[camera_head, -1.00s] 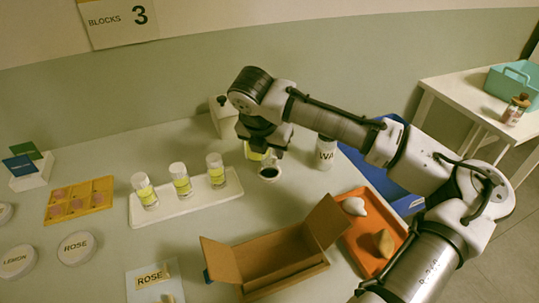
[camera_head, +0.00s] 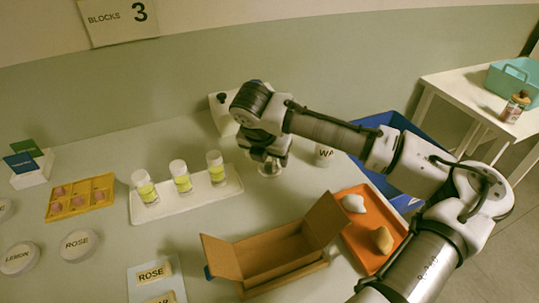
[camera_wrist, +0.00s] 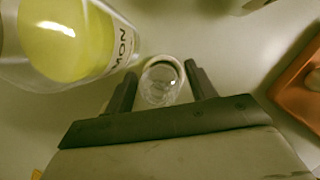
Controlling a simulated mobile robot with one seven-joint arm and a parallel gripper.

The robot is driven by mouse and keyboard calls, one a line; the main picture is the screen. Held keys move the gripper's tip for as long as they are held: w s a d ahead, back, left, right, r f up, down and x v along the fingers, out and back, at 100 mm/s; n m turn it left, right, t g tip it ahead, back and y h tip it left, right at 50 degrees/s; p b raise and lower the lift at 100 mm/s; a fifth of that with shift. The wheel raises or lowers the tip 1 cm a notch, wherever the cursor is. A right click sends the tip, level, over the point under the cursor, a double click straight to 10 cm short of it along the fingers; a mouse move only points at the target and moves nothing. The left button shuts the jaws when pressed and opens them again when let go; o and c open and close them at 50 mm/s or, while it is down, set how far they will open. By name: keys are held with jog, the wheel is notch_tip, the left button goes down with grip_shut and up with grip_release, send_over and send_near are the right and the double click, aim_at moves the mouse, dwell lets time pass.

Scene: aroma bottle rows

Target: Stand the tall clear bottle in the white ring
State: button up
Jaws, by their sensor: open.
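A clear round glass shape, apparently the tall clear bottle (camera_wrist: 160,88), is seen nearly end-on between my gripper's fingers in the wrist view. A pale rim, apparently the white ring (camera_wrist: 163,62), curves around its far side. Whether the bottle's base is fully seated in it cannot be told. My gripper (camera_wrist: 161,82) is open, with a finger on each side of the bottle and small gaps showing. In the head view my gripper (camera_head: 268,158) is low over the table, right of the bottle tray, and hides most of the bottle and ring.
A yellow-labelled bottle (camera_wrist: 70,40) looms close at upper left in the wrist view. A white tray (camera_head: 233,191) holds three such bottles.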

jog(key=shift+r, duration=0.1)
jog(key=b+v, duration=0.1)
jog(key=v, duration=1.1)
